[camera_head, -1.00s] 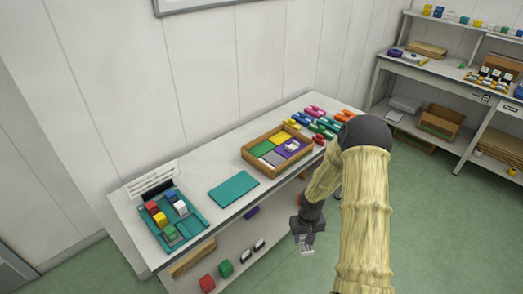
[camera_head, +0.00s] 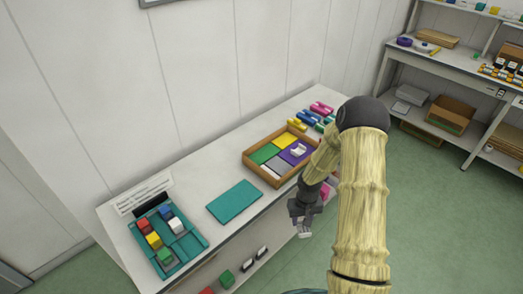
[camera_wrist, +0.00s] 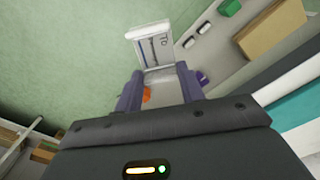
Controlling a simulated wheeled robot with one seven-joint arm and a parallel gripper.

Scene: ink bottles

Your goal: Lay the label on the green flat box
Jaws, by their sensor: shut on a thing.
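My gripper (camera_head: 303,222) hangs in front of the table's front edge, to the right of and below the wooden tray. It is shut on a pale label (camera_wrist: 152,46), a whitish piece with dark stripes and marks. In the wrist view the label sticks out beyond the two fingers (camera_wrist: 160,88); in the head view it is a small pale piece (camera_head: 304,230) at the fingertips. The green flat box (camera_head: 264,153) lies in the left back compartment of the tray, apart from the gripper. Its top looks bare.
The wooden tray (camera_head: 249,163) also holds a yellow box (camera_head: 285,141), a grey one (camera_head: 277,165) and a purple one (camera_head: 291,158) with a white piece on top. A teal mat (camera_head: 234,201) and a teal tray with coloured blocks (camera_head: 197,241) lie left. A lower shelf holds small boxes.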

